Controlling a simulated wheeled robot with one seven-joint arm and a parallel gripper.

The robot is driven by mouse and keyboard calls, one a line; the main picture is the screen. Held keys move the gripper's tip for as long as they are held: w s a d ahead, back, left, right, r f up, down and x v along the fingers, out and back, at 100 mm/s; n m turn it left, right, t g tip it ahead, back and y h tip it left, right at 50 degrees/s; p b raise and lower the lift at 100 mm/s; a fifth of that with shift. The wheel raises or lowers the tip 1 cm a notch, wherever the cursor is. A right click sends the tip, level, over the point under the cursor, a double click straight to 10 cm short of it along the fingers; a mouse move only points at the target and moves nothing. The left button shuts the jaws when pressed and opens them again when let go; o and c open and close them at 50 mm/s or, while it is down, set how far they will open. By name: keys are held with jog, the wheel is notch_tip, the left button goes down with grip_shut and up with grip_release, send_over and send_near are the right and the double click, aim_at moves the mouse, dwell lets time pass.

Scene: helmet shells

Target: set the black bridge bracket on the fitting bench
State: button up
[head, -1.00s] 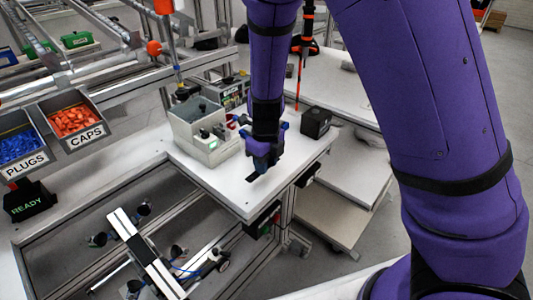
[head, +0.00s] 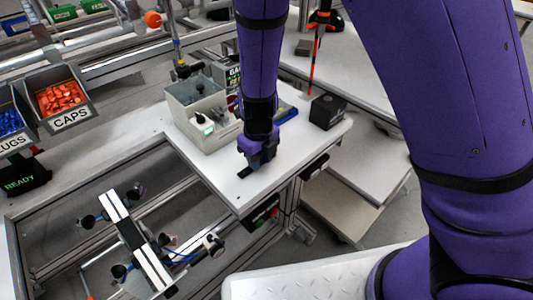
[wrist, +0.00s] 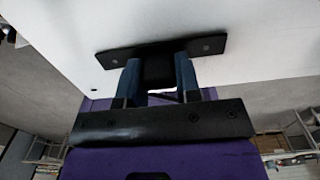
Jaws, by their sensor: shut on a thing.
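The black bridge bracket is a flat black bar with a hole near each end and a raised block in its middle. In the wrist view the bracket (wrist: 208,46) lies across the two blue fingers of my gripper (wrist: 160,76), which are shut on its middle block. In the head view my gripper (head: 258,156) points down over the white fitting bench (head: 207,172), and one end of the bracket (head: 246,173) shows below it. The bracket is at or very close to the bench top; I cannot tell whether it touches.
A grey-green divided bin (head: 203,115) stands behind left of my gripper. A black box (head: 327,112) stands to the right, with a blue item (head: 287,116) between. The bench's front corner is clear. A frame with a rail (head: 135,238) lies lower left.

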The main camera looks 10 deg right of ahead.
jog(key=o, duration=0.9)
jog(key=shift+f, duration=0.15)
notch_tip(320, 180, up, 12)
jog(key=shift+r, duration=0.15)
jog(key=shift+d, duration=0.1)
